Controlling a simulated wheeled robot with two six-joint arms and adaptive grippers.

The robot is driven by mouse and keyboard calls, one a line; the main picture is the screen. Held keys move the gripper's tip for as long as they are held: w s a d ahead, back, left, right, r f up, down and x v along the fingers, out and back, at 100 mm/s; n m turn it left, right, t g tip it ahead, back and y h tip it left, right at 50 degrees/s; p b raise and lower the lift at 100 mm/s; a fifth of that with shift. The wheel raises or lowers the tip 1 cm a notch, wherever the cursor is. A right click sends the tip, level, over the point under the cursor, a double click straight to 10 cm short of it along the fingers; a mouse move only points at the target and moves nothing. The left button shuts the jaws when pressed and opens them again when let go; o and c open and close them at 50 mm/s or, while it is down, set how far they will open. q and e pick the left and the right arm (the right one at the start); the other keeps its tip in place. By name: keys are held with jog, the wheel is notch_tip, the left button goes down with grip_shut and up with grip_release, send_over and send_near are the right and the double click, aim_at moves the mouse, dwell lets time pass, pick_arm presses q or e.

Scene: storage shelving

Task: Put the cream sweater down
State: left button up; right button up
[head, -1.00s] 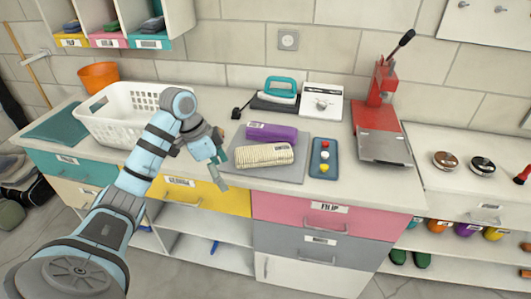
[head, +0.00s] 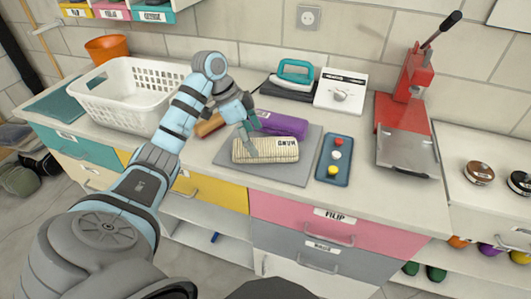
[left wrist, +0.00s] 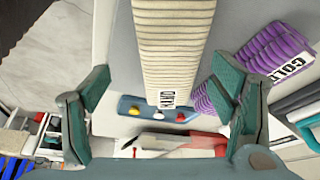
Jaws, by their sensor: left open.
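The cream sweater (head: 268,151), a ribbed roll with a white label, lies on a grey mat (head: 218,163) on the counter. A purple roll (head: 285,127) lies just behind it. My left gripper (head: 251,138) is open over the left part of the cream sweater. In the left wrist view the cream sweater (left wrist: 172,45) shows between the two spread fingers (left wrist: 163,82), with neither finger visibly pressing on it. The purple roll (left wrist: 268,60) is at the right there, partly behind a finger. My right gripper is not in view.
A white basket (head: 120,112) stands at the left. A blue tray with coloured knobs (head: 333,160) lies right of the mat. A brownish-orange roll (head: 209,126) is partly hidden by my wrist. A red press (head: 402,100) and a white scale (head: 341,90) stand behind and right.

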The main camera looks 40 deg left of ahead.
aim_at(263, 144)
pick_arm(q)
jog(key=w+f, duration=0.1)
jog(key=w+d+f, duration=0.1)
jog(key=f, duration=0.1)
jog(key=w+d+f, duration=0.1)
jog(key=f, duration=0.1)
jog(key=shift+w+f+b, duration=0.1)
jog(key=shift+b, duration=0.3)
jog(key=shift+c, duration=0.4)
jog(key=c, duration=1.5)
